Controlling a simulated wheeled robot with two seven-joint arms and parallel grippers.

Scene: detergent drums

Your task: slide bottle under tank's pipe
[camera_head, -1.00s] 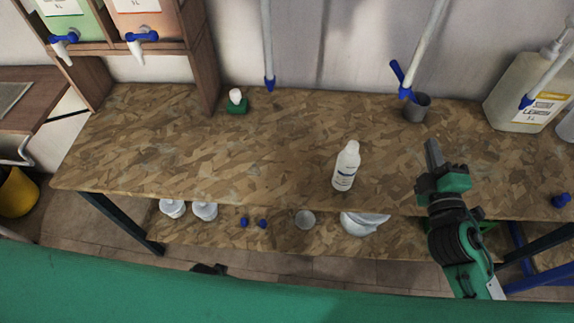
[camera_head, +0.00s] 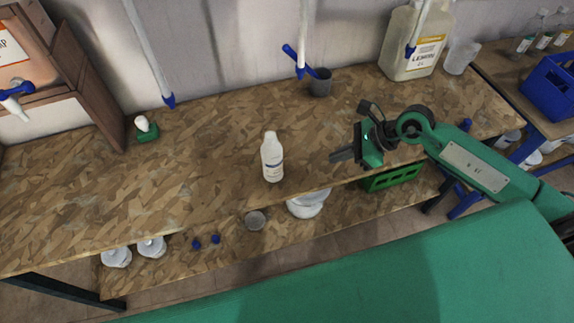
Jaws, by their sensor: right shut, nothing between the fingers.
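The white bottle (camera_head: 272,157) stands upright on the wooden bench, near its front edge. My right gripper (camera_head: 337,156) is to the right of the bottle, apart from it, with its shut, empty fingers pointing left toward it. Hanging pipes with blue ends come down over the back of the bench: one at the left (camera_head: 152,55), one with a blue lever in the middle (camera_head: 303,40), and one at the right (camera_head: 420,25). The tank (camera_head: 15,55) with a blue tap sits at the upper left, partly cut off. My left gripper is not in view.
A lemon jug (camera_head: 412,45) and a clear beaker (camera_head: 460,57) stand at the back right. A small green item with a white top (camera_head: 146,128) is at the back left. The bench (camera_head: 205,165) is bare left of the bottle.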

